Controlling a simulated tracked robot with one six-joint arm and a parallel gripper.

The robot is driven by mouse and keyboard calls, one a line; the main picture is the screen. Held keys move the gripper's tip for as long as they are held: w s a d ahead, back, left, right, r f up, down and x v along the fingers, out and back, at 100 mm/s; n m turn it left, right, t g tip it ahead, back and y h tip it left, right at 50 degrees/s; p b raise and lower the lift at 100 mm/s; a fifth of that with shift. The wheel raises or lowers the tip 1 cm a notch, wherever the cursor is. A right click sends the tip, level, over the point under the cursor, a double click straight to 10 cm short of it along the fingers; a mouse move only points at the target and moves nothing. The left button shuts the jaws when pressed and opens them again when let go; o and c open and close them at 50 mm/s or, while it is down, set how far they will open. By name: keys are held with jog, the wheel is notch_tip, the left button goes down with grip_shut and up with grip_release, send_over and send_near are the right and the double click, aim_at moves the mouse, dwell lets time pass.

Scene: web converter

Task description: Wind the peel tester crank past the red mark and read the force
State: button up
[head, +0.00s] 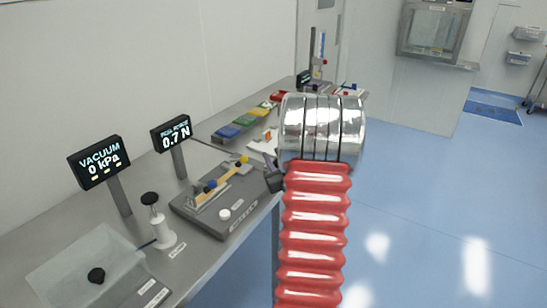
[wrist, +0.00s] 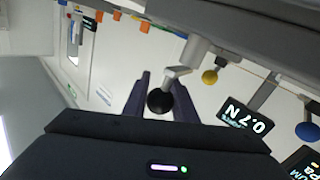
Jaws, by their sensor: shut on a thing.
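The peel tester (head: 235,211) is a grey base on the bench, with a yellow strip and blue and yellow balls on top. In the wrist view, a black crank knob (wrist: 160,101) sits between the dark fingers of my gripper (wrist: 163,88), which is shut on it. A light grey crank arm (wrist: 178,72) runs from the knob to a pale hub. In the head view, my gripper (head: 271,175) is at the tester's right end, mostly hidden by my arm. The force display (head: 171,134) reads 0.7 N. I cannot make out the red mark.
A vacuum display (head: 99,163) reads 0 kPa at the left. A white pump-like post with a black knob (head: 150,199) and a clear box (head: 75,262) stand near it. Coloured blocks (head: 230,131) lie farther back. The blue floor right of the bench is open.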

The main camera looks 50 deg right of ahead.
jog(key=c, duration=0.4)
